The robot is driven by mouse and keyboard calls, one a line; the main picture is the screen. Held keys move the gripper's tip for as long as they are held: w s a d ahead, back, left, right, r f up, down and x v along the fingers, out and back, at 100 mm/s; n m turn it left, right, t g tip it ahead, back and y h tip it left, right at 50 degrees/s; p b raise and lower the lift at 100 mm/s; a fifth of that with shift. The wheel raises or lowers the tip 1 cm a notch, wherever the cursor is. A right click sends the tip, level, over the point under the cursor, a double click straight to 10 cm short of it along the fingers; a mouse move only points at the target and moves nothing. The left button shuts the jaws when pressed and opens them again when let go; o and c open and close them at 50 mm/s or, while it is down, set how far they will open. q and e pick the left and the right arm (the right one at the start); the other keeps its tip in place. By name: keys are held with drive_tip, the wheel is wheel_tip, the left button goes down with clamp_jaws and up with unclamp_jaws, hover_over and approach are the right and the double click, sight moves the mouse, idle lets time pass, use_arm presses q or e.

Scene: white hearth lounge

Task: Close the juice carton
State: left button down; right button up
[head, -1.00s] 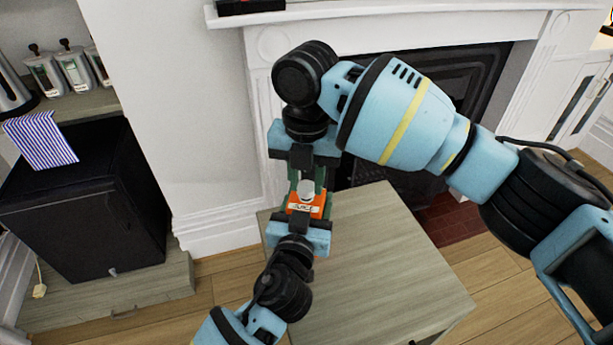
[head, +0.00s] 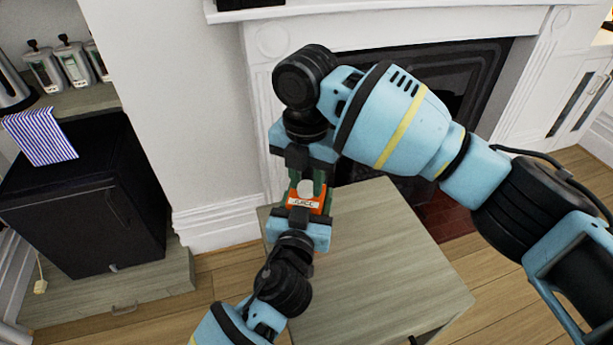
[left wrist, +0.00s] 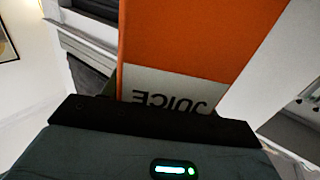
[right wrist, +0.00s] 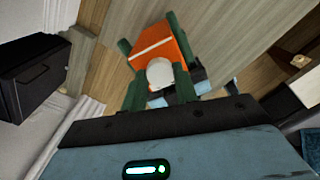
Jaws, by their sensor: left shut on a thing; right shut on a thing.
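The orange juice carton (head: 305,201) with its white "JUICE" label is held above the wooden table. My left gripper (head: 303,212) is shut on the carton from the near side, and in the left wrist view the carton's orange and white face (left wrist: 195,45) rises beyond the jaw. The white round cap (head: 307,187) is at the carton's top. My right gripper (head: 306,180) comes from the far side and is shut on the cap, which shows between its green fingers in the right wrist view (right wrist: 160,72). I cannot tell whether the cap is fully seated on the spout.
The wooden table (head: 395,265) below has a bare top. A white fireplace (head: 400,28) stands behind it.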

drive_tip(key=m, duration=2.9)
drive_tip(key=shift+m, duration=0.3)
drive_tip(key=m, duration=0.3)
drive_tip(key=o, duration=1)
